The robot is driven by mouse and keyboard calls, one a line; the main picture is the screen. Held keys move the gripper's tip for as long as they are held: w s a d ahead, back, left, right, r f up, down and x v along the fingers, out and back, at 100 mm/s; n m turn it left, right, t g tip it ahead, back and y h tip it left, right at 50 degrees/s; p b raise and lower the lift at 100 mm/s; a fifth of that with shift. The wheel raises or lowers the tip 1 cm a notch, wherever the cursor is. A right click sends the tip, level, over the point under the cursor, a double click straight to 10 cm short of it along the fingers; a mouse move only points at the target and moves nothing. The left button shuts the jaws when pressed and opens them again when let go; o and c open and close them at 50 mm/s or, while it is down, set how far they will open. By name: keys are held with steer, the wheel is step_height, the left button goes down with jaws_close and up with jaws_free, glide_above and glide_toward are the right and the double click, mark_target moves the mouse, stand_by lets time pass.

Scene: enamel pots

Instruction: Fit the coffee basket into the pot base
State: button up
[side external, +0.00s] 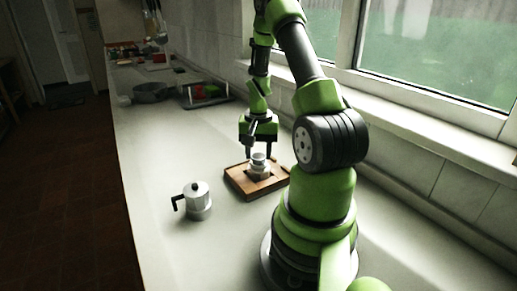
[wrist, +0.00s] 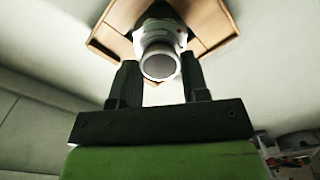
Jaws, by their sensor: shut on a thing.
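The coffee basket (wrist: 160,66), a small silver cup with a grey round face, is between the fingers of my gripper (wrist: 160,68) in the wrist view. My gripper is shut on it. In the side view my gripper (side external: 259,152) points down, with the basket (side external: 258,157) at its fingertips. The pot base (wrist: 160,28), silver and faceted, stands upright just beyond the basket, and it also shows in the side view (side external: 258,171). The basket lines up closely with the base's mouth. I cannot tell whether its lower part is inside or just above it.
The base stands in a wooden tray (side external: 240,186). A silver pot top (side external: 197,196) with a black handle stands on the counter to the left. A dark pan (side external: 150,92) and a rack with red and green things (side external: 207,93) are farther back. The front counter is clear.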

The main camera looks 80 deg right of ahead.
steer(key=shift+f, duration=0.5)
steer(key=o, duration=0.9)
steer(key=shift+r, duration=0.1)
step_height(320, 180, up, 10)
steer(key=shift+f, duration=0.1)
